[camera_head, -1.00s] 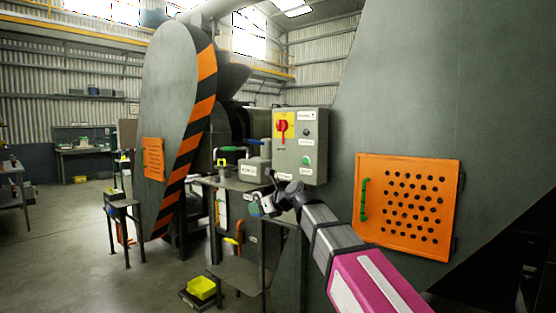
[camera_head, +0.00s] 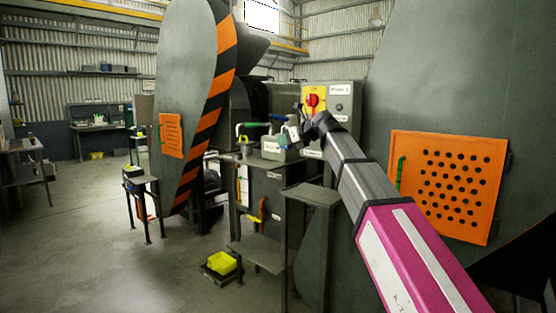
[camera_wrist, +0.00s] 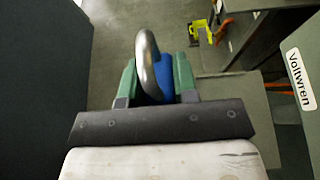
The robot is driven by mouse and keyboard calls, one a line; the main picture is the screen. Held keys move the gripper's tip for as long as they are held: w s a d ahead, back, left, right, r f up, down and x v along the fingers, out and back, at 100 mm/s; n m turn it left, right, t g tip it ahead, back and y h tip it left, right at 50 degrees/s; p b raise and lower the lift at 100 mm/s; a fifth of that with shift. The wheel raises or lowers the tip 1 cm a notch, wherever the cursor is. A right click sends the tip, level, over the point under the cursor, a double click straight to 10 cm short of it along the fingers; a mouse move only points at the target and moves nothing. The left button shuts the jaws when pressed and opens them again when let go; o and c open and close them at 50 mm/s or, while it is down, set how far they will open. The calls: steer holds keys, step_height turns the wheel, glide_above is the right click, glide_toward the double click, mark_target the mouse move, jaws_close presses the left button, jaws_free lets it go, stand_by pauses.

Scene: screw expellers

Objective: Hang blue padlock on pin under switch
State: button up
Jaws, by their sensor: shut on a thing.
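In the wrist view the blue padlock (camera_wrist: 167,67) sits between the green fingers of my gripper (camera_wrist: 155,78), its metal shackle rising toward the camera. The gripper is shut on it. In the head view my gripper (camera_head: 291,134) is raised at the lower left of the grey control box (camera_head: 341,100). The red switch (camera_head: 312,101) is on a yellow plate on this box, just above and right of the gripper. The area below the switch is largely covered by my arm, and I cannot make out the pin.
An orange perforated panel (camera_head: 447,186) with a green handle is on the large hopper at right. Open floor lies at left.

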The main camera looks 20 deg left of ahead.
steer(key=shift+w+a+r, duration=0.2)
steer(key=shift+w+r, duration=0.5)
steer(key=shift+r, duration=0.15)
steer(key=w+d, duration=0.3)
steer(key=w, duration=0.5)
steer(key=shift+d, duration=0.2)
steer(key=shift+w+d, duration=0.3)
steer(key=shift+w, duration=0.35)
steer(key=shift+w+d, duration=0.25)
steer(key=shift+w, duration=0.35)
stand_by(0.8)
